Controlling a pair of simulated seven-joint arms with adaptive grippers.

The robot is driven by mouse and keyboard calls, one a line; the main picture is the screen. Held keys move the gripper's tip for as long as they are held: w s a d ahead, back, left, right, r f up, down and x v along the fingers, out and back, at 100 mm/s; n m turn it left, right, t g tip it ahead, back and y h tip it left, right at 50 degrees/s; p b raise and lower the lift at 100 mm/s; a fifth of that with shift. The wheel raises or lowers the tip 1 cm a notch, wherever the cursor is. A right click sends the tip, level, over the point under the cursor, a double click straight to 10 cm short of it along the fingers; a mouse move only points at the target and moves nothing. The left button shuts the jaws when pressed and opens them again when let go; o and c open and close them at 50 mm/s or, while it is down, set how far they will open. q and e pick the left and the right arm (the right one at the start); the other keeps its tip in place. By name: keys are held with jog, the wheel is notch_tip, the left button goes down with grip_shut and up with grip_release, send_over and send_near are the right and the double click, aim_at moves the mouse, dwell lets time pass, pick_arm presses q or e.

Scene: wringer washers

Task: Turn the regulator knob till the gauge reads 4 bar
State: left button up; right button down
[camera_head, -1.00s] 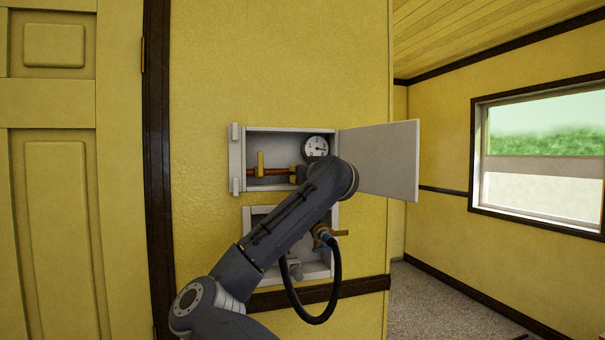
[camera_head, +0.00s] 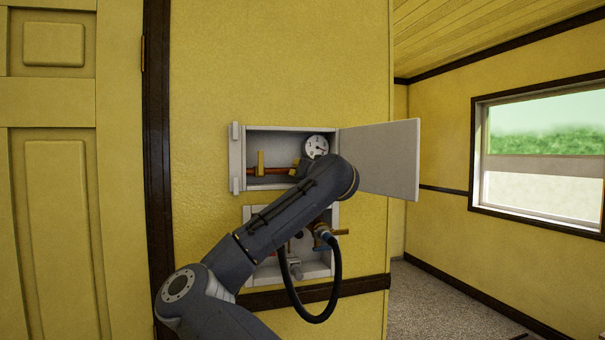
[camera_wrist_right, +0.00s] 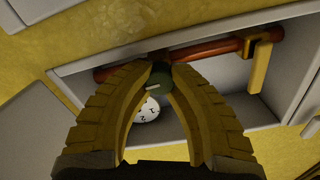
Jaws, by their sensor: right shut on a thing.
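The round white gauge (camera_head: 316,146) sits in the upper wall box, above the wrist of my right arm. Its needle seems to point to the right and slightly down; the reading is too small to make out. In the right wrist view, the gauge (camera_wrist_right: 148,110) shows partly between the fingers. There my right gripper (camera_wrist_right: 161,76) is shut on the dark green regulator knob (camera_wrist_right: 160,84), which has a pale mark. In the head view, my arm hides the knob and the fingertips. My left gripper is in neither view.
A red-brown pipe with a yellow valve handle (camera_head: 261,162) runs through the upper box. Its open door (camera_head: 380,160) stands to the right of my wrist. A lower box holds a valve with a black hose (camera_head: 336,285) hanging below my forearm.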

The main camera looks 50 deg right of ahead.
jog(key=c, duration=1.3)
grip_release()
jog(key=shift+s+r, duration=0.2)
jog(key=shift+r, duration=0.15)
jog(key=shift+o, duration=1)
jog(key=shift+w+f, duration=0.1)
jog(key=shift+f, duration=0.05)
jog(key=v, duration=1.2)
